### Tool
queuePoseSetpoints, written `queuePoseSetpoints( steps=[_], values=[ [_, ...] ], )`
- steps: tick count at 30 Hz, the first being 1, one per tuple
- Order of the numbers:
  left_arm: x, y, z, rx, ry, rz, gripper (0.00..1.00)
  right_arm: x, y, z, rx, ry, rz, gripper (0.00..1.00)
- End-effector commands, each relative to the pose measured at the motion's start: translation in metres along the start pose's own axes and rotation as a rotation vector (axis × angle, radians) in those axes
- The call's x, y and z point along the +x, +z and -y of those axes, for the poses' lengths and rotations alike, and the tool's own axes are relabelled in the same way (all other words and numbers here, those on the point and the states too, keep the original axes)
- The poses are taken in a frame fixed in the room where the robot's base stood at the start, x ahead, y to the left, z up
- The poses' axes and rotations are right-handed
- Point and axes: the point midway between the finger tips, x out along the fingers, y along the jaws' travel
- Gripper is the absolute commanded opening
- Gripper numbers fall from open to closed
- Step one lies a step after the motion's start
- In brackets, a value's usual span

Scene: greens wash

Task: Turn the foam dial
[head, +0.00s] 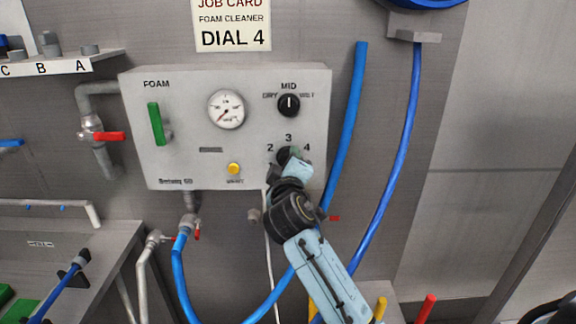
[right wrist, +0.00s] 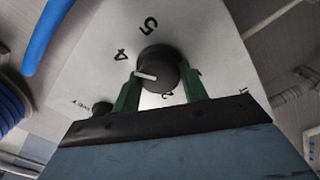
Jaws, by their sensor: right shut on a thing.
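The foam dial (head: 283,154) is a round black knob low on the right of the grey FOAM panel (head: 185,115). In the head view 2, 3 and 4 show around it, and my right gripper partly covers it. My right gripper (head: 289,163) reaches up from below and is shut on the dial. In the right wrist view its green fingers (right wrist: 161,90) stand on either side of the dial (right wrist: 163,64). There the white pointer points left, a little below the 4; a 5 shows above. My left gripper is not in view.
A job card (head: 232,25) above the panel reads DIAL 4. The panel also carries a MID knob (head: 289,105), a gauge (head: 226,109), a yellow button (head: 234,168) and a green handle (head: 156,124). Blue hoses (head: 350,125) hang to the right, close to my right arm.

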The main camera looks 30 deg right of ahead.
Motion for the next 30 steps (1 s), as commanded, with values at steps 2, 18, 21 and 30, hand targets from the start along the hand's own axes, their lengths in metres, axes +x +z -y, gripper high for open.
queuePoseSetpoints(
  steps=[2,18,21,30],
  values=[
    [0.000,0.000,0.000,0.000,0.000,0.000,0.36,0.000,0.000,0.000,0.005,0.000,0.000,0.20],
    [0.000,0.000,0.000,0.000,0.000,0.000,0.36,0.000,0.000,0.000,0.004,0.000,0.000,0.65],
    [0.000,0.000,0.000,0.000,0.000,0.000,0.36,0.000,0.000,0.000,0.004,0.000,0.000,0.65],
    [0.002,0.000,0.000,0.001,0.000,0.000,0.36,-0.013,0.000,0.001,0.004,-0.002,-0.002,0.65]
  ],
)
